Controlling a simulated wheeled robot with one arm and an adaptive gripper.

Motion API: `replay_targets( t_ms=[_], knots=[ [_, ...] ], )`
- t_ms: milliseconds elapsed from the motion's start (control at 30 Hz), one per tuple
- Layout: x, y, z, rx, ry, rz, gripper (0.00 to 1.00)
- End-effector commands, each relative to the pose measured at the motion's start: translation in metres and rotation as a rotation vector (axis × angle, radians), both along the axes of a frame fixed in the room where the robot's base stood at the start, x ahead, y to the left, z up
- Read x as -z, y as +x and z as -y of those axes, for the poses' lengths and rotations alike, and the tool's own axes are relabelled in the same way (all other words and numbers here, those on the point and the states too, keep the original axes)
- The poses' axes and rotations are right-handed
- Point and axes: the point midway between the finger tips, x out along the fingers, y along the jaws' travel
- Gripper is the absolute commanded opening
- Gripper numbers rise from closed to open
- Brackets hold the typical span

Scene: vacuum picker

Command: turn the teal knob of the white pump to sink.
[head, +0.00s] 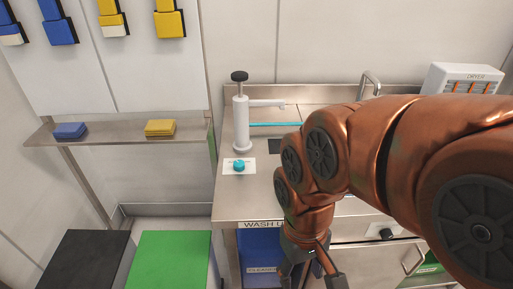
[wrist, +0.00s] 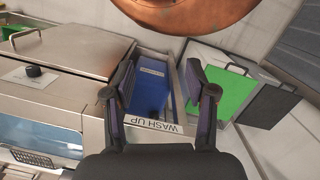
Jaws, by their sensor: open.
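The white pump (head: 241,122) stands upright at the left of the steel counter in the head view, with a black top and a spout pointing right. The teal knob (head: 239,165) sits on a white plate (head: 229,172) on the counter in front of it. The setting it points to is too small to read. My gripper (head: 310,282) hangs low in front of the counter, right of and below the knob, apart from it. In the wrist view my gripper (wrist: 163,88) is open and empty, its fingers over the blue bin area. Neither pump nor knob shows there.
The steel counter (head: 231,207) has a "WASH UP" label and a blue bin (head: 259,247) at its front. A tap (head: 370,84) and white dryer (head: 462,78) stand behind. A shelf (head: 110,135) holds blue and yellow items. Green (head: 170,262) and black (head: 84,262) panels lie lower left.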

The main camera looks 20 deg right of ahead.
Motion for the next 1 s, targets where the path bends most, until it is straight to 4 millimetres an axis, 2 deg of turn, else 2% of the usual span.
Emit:
replay_targets(
  t_ms=[167, 500, 767, 1000],
  knots=[
    [-0.013, 0.037, 0.000, -0.088, 0.013, 0.013, 0.63],
    [-0.034, 0.145, 0.000, -0.329, 0.046, 0.050, 0.63],
    [-0.037, 0.227, -0.001, -0.513, 0.066, 0.079, 0.63],
    [-0.029, 0.301, -0.001, -0.679, 0.077, 0.105, 0.63]
  ],
)
